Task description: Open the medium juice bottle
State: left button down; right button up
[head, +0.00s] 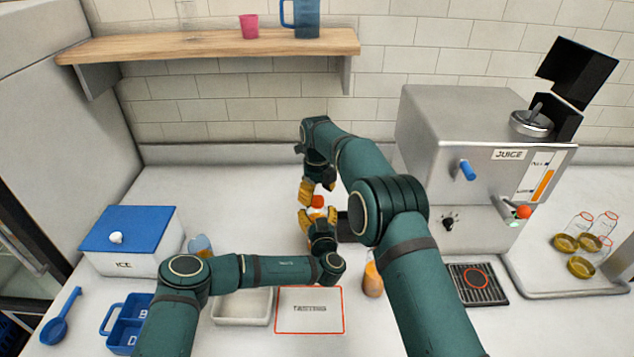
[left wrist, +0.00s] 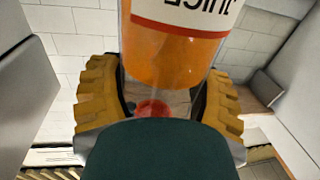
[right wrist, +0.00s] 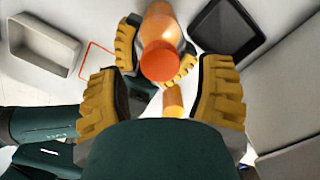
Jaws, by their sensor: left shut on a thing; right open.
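The juice bottle stands between the two grippers. It has an orange-red cap (head: 317,201), clear walls and orange juice inside. In the left wrist view the bottle (left wrist: 172,55) fills the space between the fingers, its "JUICE" label upside down. My left gripper (head: 317,215) is shut on the bottle's body. My right gripper (head: 316,189) is open just beyond it in the head view. In the right wrist view the cap (right wrist: 160,62) lies ahead between the open fingers, with no visible contact. The bottle's lower part is mostly hidden in the head view.
A juice-filled container (head: 373,280) stands beside my right arm. The juice machine (head: 470,215) is at right, with a tray (head: 540,288) of clear bottles and gold-coloured round pieces. An ice box (head: 130,240), white bin (head: 240,308) and "TASTING" mat (head: 310,322) are at left and front.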

jog(key=shift+f, duration=1.2)
grip_shut()
